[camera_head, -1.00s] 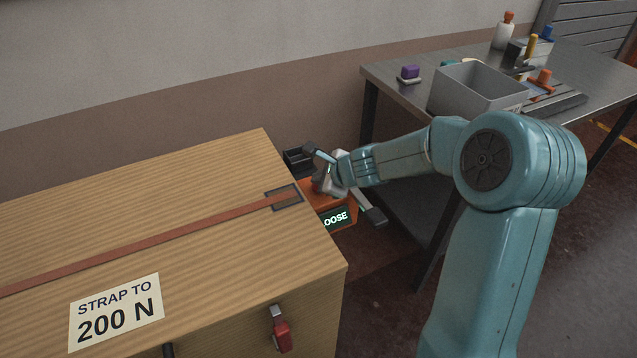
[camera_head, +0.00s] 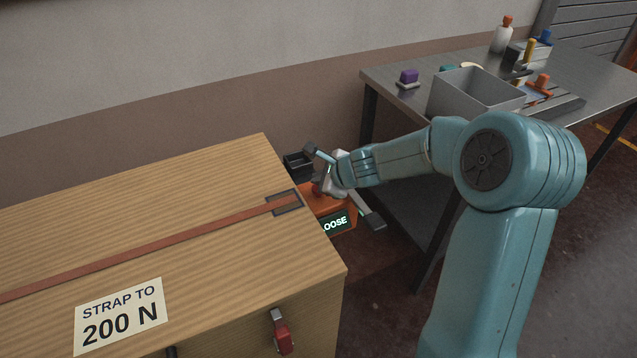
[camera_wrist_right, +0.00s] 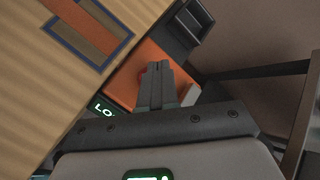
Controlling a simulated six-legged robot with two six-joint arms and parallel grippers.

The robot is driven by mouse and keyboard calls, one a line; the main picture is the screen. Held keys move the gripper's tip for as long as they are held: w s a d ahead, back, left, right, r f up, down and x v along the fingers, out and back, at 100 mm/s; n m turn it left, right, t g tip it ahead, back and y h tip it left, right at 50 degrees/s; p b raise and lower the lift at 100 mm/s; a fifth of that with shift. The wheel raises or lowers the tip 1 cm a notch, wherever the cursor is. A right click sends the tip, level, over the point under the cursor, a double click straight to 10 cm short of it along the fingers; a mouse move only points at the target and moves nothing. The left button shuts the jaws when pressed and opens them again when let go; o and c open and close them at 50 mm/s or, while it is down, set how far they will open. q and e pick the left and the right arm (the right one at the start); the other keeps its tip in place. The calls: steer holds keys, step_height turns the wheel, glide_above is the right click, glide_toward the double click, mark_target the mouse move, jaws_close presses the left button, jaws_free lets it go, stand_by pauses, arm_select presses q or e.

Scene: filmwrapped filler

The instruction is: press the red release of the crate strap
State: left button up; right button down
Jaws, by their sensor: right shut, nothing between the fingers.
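A brown strap (camera_head: 150,248) runs across the top of the wooden crate (camera_head: 200,185) to a dark-framed slot near its right edge. An orange tensioner box (camera_head: 335,203) sits against the crate's right side. Its lit display (camera_head: 335,225) reads "OOSE", the first letter cut off. My right gripper (camera_head: 318,187) is shut and empty, its fingers pointing down at the orange box. In the right wrist view the shut fingertips (camera_wrist_right: 156,66) lie over the orange top. My left gripper is not in view.
A small black open bin (camera_head: 298,165) is behind the orange box. A metal table (camera_head: 400,95) with a grey bin (camera_head: 477,92) stands right.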

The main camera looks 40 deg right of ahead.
steer(key=shift+r, duration=0.3)
step_height(320, 180, up, 5)
steer(key=p, duration=0.5)
stand_by(0.8)
